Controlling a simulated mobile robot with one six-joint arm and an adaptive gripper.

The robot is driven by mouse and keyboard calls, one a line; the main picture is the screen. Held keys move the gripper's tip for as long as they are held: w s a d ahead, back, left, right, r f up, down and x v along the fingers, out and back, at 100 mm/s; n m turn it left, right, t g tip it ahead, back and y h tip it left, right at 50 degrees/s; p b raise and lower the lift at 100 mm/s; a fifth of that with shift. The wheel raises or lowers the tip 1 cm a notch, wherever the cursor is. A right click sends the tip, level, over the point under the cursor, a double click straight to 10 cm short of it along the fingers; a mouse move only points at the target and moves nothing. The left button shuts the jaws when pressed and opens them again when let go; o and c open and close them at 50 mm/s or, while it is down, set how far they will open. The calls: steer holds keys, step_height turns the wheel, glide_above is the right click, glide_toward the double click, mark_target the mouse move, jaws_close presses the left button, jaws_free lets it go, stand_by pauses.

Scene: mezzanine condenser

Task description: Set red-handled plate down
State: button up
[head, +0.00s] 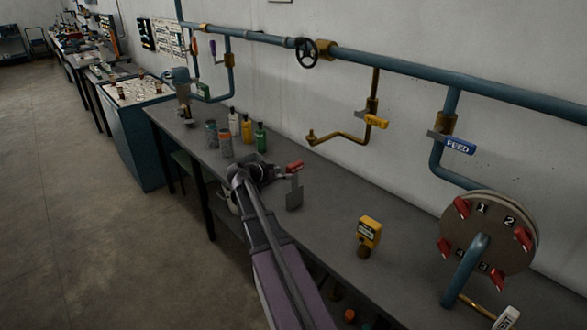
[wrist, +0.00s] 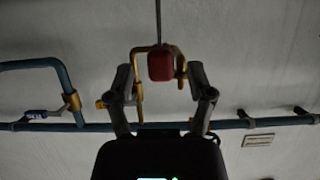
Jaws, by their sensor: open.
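The red-handled plate (head: 294,194) is a thin grey plate that looks upright at the bench top, with its red handle (head: 294,167) on top. My gripper (head: 273,173) is just left of the handle in the head view. In the wrist view the red handle (wrist: 161,62) lies between the ends of my open fingers (wrist: 162,78), with a gap on each side. The plate shows there only as a thin dark line above the handle. The exact contact of its lower edge with the bench is too small to tell.
The grey bench (head: 325,220) has bare room right of the plate, up to a yellow instrument (head: 369,232). Green (head: 260,138) and yellow bottles and several jars stand behind my gripper. A numbered disc (head: 488,235) with red handles stands at right. Pipes run along the wall.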

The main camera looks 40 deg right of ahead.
steer(key=p+v, duration=0.1)
steer(key=v, duration=0.5)
steer(key=shift+d+p, duration=0.1)
steer(key=shift+p, duration=0.25)
steer(key=s+a+f+n+y, duration=0.3)
steer(key=s+a+n+y, duration=0.1)
steer(key=a, duration=0.6)
steer(key=s+a+f+n+y, duration=0.4)
steer(key=s+a+n, duration=0.3)
steer(key=a, duration=0.3)
steer(key=s+a+f+n+g+y, duration=0.1)
steer(key=s+a+f+n+y, duration=0.3)
steer(key=a, duration=0.6)
steer(key=shift+s+a+f+n+y, duration=0.3)
steer(key=shift+s+n+y, duration=0.55)
steer(key=shift+n, duration=0.25)
steer(key=shift+r, duration=0.1)
